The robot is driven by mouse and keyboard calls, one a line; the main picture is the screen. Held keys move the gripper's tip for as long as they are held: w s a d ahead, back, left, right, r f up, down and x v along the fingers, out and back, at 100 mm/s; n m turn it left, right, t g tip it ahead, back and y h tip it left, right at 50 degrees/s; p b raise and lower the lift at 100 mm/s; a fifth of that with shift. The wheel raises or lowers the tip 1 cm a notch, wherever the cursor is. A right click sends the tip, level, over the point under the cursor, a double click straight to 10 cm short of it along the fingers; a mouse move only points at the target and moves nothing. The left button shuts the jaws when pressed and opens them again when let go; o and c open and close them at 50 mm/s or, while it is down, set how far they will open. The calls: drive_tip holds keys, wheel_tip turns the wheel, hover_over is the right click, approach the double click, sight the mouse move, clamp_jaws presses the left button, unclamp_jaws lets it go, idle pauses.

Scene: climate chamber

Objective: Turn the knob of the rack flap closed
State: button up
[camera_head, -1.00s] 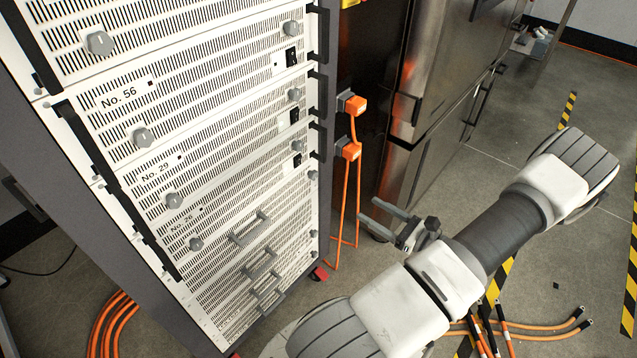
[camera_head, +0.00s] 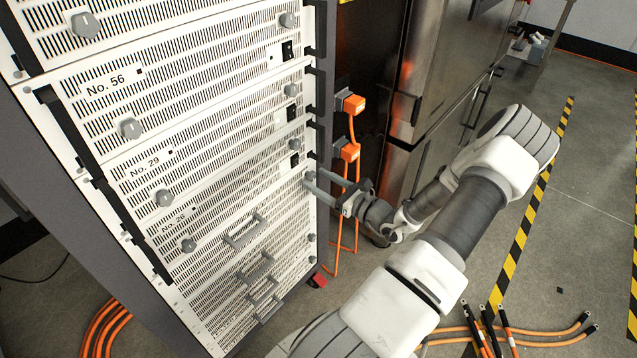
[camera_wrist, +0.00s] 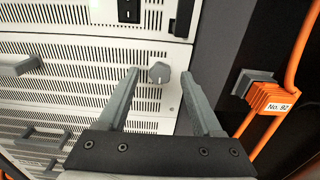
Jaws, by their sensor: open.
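The white rack (camera_head: 205,130) has slotted flaps with grey knobs at their left and right sides. My gripper (camera_head: 310,182) is open at the rack's right edge, beside a small grey knob. In the wrist view this knob (camera_wrist: 160,73) shows between the open fingers of my gripper (camera_wrist: 163,85), close to the tips and a little nearer the left one. A light mark line on the knob's face points roughly downward in that view. The flap panel (camera_wrist: 150,100) around it is white and slotted. I cannot tell whether a finger touches the knob.
Orange plugs (camera_head: 352,103) with orange cables stick out at the rack's right, near my arm; one labelled No. 92 (camera_wrist: 270,100) is right of the gripper. Grey handles (camera_head: 245,232) protrude from the lower panels. A steel cabinet (camera_head: 440,80) stands behind. Orange cables (camera_head: 520,335) lie on the floor.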

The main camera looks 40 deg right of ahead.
drive_tip(key=shift+w, duration=0.3)
clamp_jaws()
